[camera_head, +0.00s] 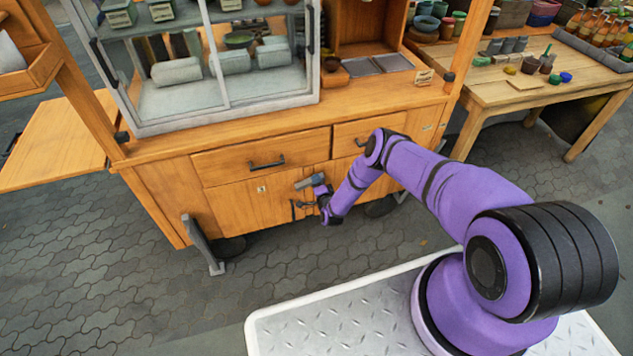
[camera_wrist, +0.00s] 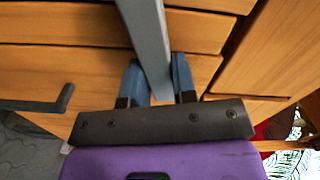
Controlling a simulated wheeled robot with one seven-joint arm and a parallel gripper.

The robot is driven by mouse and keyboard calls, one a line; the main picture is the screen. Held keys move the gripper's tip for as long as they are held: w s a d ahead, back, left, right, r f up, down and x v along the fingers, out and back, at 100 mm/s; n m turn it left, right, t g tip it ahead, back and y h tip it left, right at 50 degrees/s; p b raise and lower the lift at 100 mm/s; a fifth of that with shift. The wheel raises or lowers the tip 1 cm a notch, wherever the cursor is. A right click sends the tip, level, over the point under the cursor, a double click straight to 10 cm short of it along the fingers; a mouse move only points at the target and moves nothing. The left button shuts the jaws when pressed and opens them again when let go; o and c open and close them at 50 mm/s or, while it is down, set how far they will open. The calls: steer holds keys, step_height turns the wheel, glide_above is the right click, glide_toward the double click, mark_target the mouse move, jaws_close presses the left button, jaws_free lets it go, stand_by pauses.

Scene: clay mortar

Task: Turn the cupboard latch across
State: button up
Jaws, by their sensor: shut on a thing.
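The cupboard latch is a grey bar (camera_head: 309,181) on the front of the wooden cart, below the drawers; in the head view it lies nearly level, slightly tilted. In the wrist view the latch bar (camera_wrist: 149,38) runs from the top edge down between the blue fingers. My gripper (camera_head: 321,191) is at the latch, and in the wrist view my gripper (camera_wrist: 160,80) is shut on the bar, one finger on each side. The cupboard door (camera_head: 240,206) looks shut. The latch's pivot is hidden or too small to tell.
A drawer with a black handle (camera_head: 266,164) is above the door. A dark door handle (camera_head: 299,206) is close to my gripper; a handle (camera_wrist: 58,100) also shows left in the wrist view. A grey bracket (camera_head: 203,245) stands by the cart's left corner. The paved floor in front is clear.

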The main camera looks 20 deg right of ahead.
steer(key=shift+s+f+m, duration=0.1)
steer(key=shift+f+m, duration=0.15)
steer(key=shift+m, duration=0.5)
steer(key=shift+f+m, duration=0.2)
steer(key=shift+m, duration=0.55)
steer(key=o, duration=0.9)
steer(key=s, duration=1)
steer(key=shift+s, duration=0.4)
